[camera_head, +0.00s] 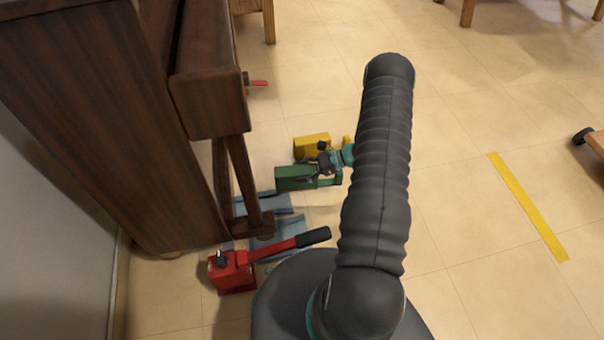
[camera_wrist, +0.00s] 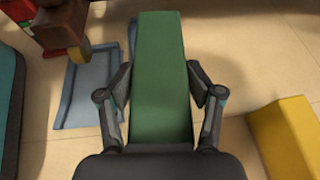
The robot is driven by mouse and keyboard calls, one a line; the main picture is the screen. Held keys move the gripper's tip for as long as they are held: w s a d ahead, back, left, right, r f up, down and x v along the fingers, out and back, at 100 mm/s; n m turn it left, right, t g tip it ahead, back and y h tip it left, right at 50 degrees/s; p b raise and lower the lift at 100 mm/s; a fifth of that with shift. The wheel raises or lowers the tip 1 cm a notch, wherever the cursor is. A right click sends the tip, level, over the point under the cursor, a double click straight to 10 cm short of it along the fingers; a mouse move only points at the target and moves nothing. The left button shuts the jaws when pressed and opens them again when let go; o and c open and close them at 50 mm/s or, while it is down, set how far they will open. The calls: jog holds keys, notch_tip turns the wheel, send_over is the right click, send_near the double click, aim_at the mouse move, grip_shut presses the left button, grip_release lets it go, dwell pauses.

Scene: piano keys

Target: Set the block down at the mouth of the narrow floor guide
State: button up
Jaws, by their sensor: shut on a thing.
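My gripper (camera_wrist: 160,84) is shut on a long green block (camera_wrist: 159,50), with one finger on each side of it. The head view also shows the green block (camera_head: 293,179) low over or on the floor, right of the piano's leg; I cannot tell whether it touches the floor. My gripper (camera_head: 328,165) is partly hidden there by my arm. A blue-grey floor guide (camera_head: 272,204) lies by the piano leg, with its raised edges partly seen. In the wrist view the guide (camera_wrist: 80,100) lies left of the block, and part of it is hidden behind the block.
A yellow block (camera_head: 311,144) is behind the green one, and right of it in the wrist view (camera_wrist: 286,135). A red jack (camera_head: 234,270) with a black-ended handle stands near the piano (camera_head: 95,130). Yellow tape (camera_head: 527,205) marks the open floor at right.

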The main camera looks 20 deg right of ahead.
aim_at(302, 185)
jog(key=shift+s+f, duration=0.35)
jog(key=shift+f, duration=0.1)
jog(key=shift+f+b, duration=1.6)
jog(key=shift+f, duration=1.2)
jog(key=shift+f+b, duration=0.55)
jog(key=shift+f, duration=0.05)
jog(key=o, duration=1.7)
jog(key=shift+o, duration=0.4)
jog(key=shift+r, duration=0.1)
jog(key=shift+r+p, duration=2.6)
jog(key=shift+r, duration=1.85)
